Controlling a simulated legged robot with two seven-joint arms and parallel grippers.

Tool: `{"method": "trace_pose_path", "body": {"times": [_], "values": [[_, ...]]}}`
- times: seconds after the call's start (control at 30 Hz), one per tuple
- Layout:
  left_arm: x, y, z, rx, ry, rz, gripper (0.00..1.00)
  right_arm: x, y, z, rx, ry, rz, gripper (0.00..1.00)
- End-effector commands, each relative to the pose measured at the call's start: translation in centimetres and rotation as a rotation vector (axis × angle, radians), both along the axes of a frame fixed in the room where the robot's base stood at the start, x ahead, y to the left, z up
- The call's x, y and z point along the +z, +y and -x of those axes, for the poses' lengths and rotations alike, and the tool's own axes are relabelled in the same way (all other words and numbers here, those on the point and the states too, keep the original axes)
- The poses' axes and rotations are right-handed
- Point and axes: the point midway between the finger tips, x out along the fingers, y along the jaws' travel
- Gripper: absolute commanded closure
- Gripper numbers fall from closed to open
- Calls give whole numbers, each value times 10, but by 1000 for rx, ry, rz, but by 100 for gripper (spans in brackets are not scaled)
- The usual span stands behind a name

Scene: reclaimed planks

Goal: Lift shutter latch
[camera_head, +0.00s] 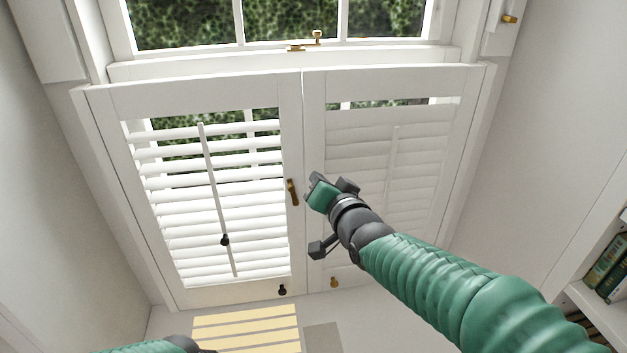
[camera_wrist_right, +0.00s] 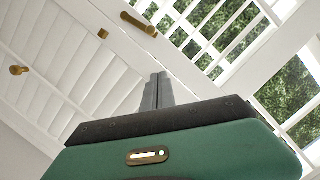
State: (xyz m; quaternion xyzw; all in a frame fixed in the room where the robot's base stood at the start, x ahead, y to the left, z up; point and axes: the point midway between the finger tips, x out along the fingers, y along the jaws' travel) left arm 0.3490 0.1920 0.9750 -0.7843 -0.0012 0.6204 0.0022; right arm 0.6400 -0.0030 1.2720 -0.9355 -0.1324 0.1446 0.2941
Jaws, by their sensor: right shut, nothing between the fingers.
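The shutter latch (camera_head: 292,192) is a small brass bar on the middle stile of the left shutter panel (camera_head: 290,130). In the wrist view a brass latch (camera_wrist_right: 138,24) shows above my fingertips and apart from them. My right gripper (camera_head: 311,193) is just right of the latch in the head view, in front of the right shutter panel (camera_head: 314,110). The wrist view shows its fingers (camera_wrist_right: 158,77) shut together and empty. Its body hides part of the right panel. Of my left arm only a bit shows at the bottom left edge; its gripper is out of view.
Both panels stand closed below a window. A brass window catch (camera_head: 304,46) is on the sill. A brass knob (camera_head: 334,282) and a black knob (camera_head: 282,290) are low on the panels. A bookshelf (camera_head: 590,300) stands at the right. Space before the left panel is clear.

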Motion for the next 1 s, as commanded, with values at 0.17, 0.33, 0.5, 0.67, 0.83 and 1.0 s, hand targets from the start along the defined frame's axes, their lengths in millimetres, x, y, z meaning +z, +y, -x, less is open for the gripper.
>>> {"method": "trace_pose_path", "body": {"times": [0.17,0.33,0.5,0.67,0.83,1.0], "values": [[-7,0,0,1,-1,0,57,5,-5,26,1,-2,2,100],[-7,0,0,1,-1,0,57,6,-9,33,2,0,2,100],[-7,0,0,1,-1,0,57,7,-12,33,1,0,-1,100],[-7,0,0,1,-1,0,57,-6,-21,35,-8,26,26,100],[-7,0,0,1,-1,0,57,-99,-72,64,-38,240,233,100],[-7,0,0,1,-1,0,57,-213,-141,145,-3,576,479,100]]}}
